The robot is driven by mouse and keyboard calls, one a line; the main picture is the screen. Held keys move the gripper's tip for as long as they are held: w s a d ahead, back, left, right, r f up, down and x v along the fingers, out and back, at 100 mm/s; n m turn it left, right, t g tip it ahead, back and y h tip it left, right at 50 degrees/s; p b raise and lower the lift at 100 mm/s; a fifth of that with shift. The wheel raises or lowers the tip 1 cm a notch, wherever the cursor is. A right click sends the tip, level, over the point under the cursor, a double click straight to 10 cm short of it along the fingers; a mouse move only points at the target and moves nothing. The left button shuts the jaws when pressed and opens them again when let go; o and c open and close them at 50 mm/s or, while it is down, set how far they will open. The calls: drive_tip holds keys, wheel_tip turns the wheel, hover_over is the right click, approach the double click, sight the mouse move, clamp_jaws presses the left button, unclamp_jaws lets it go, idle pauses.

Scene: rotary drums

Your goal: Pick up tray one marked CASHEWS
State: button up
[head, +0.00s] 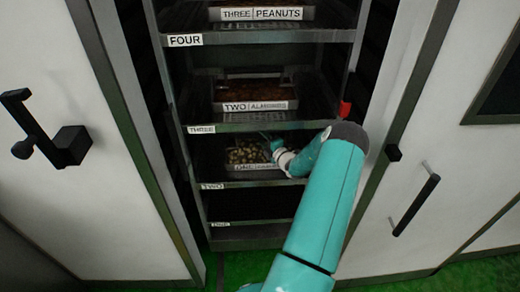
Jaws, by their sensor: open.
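A tray of pale nuts (250,154) stands on the rack shelf labelled TWO. Its front label is partly covered by my arm and too blurred to read, so I cannot confirm CASHEWS. My teal arm reaches in from the lower right. My gripper (272,144) is open at the right part of this tray, over or beside the nuts. Its fingers are small and dark, and I cannot tell whether they touch the tray.
A tray labelled TWO ALMONDS (255,105) sits on the shelf above, and one labelled THREE PEANUTS (262,14) is higher. The bottom shelf (250,207) looks empty. White doors with black handles (416,205) flank the rack, close to my arm on the right.

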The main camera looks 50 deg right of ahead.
drive_tip(key=x, duration=0.5)
drive_tip(key=shift+d+f, duration=0.1)
clamp_jaws()
idle(1.2)
